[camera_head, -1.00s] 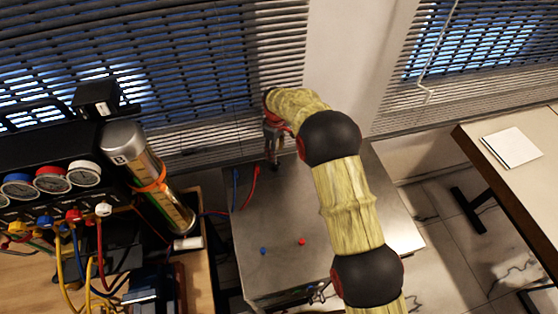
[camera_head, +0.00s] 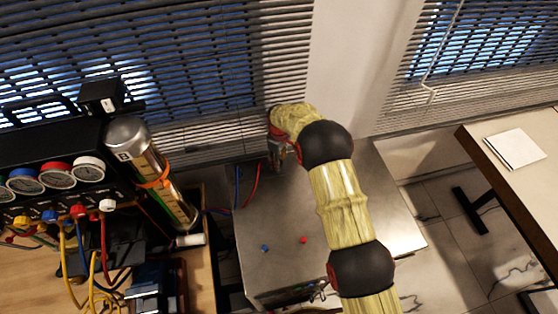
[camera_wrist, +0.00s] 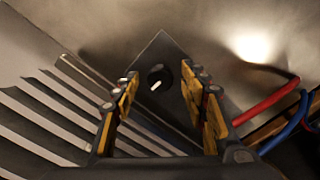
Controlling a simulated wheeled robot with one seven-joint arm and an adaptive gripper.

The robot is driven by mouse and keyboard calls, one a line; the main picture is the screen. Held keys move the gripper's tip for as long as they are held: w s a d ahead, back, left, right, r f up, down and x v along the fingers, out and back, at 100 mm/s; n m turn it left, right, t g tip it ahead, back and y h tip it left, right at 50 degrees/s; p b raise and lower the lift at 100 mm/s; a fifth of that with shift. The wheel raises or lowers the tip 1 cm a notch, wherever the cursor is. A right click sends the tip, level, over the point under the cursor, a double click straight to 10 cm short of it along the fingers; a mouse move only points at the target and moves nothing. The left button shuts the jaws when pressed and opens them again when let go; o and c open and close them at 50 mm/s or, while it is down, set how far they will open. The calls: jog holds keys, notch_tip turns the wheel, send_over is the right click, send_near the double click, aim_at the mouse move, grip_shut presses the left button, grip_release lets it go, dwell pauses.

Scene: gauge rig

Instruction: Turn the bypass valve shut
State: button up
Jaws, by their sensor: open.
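My gripper (camera_head: 278,158) is at the far end of my arm, over the back left part of the metal bench top (camera_head: 330,215). In the wrist view my gripper (camera_wrist: 160,76) is open, one finger on each side of a dark angled plate (camera_wrist: 178,100). On the plate is a round black part (camera_wrist: 158,77) with a small white mark, between and beyond the fingertips. It looks like a knob or a hole, and I cannot tell whether it is the bypass valve. Nothing is seen gripped. In the head view my arm hides this spot.
A gauge manifold (camera_head: 62,174) with coloured knobs and hoses stands at left, beside a metal cylinder (camera_head: 150,172). Red and blue hoses (camera_wrist: 268,103) lie right of my gripper in the wrist view. Slatted blinds (camera_head: 215,70) are close behind. A red knob (camera_head: 304,240) sits on the bench.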

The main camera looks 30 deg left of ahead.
jog(key=shift+c, duration=0.7)
grip_shut()
jog(key=shift+b, duration=0.3)
jog(key=m+b, duration=0.3)
jog(key=m, duration=0.1)
jog(key=shift+f, duration=0.1)
jog(key=m+b, duration=0.2)
jog(key=m, duration=0.2)
jog(key=shift+m, duration=0.3)
jog(key=m+b, duration=0.2)
jog(key=m, duration=0.3)
jog(key=shift+r+m+b, duration=0.2)
jog(key=shift+m+b, duration=0.2)
jog(key=shift+m, duration=1.8)
